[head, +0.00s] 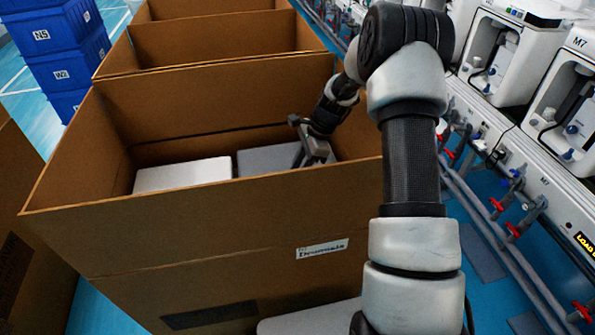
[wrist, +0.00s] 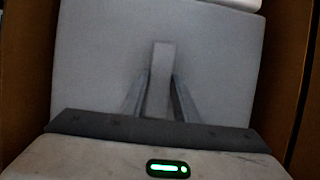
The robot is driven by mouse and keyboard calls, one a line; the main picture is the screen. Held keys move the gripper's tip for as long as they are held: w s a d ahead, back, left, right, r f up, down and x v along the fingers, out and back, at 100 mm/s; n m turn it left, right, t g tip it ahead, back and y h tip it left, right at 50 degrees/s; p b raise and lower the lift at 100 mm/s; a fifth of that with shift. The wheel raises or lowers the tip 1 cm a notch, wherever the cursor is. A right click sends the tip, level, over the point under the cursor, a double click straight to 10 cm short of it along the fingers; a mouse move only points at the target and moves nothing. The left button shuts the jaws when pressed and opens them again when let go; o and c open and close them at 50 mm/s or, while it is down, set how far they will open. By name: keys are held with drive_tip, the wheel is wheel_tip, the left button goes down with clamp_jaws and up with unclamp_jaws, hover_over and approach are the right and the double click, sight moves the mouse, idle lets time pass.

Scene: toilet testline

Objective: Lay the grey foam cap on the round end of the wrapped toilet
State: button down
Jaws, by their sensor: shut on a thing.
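The grey foam cap (head: 262,160) is a flat grey block inside the near cardboard box, on its right side. My gripper (head: 314,160) reaches down into the box at the cap's right part. In the wrist view the cap (wrist: 95,60) fills most of the picture, with a narrow raised rib in its middle. My gripper's two fingers (wrist: 160,85) lie on either side of this rib and are shut on it. The cap's underside and the fingertips' lower ends are hidden. I cannot make out the wrapped toilet in either view.
A white block (head: 183,175) lies left of the cap in the open cardboard box (head: 200,225). More open boxes (head: 215,40) stand behind. Blue crates (head: 62,45) are at the far left. A test line with white machines (head: 500,50) and red valves runs along the right.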

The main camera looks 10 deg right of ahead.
drive_tip(key=c, duration=1.3)
unclamp_jaws()
drive_tip(key=shift+r, duration=0.1)
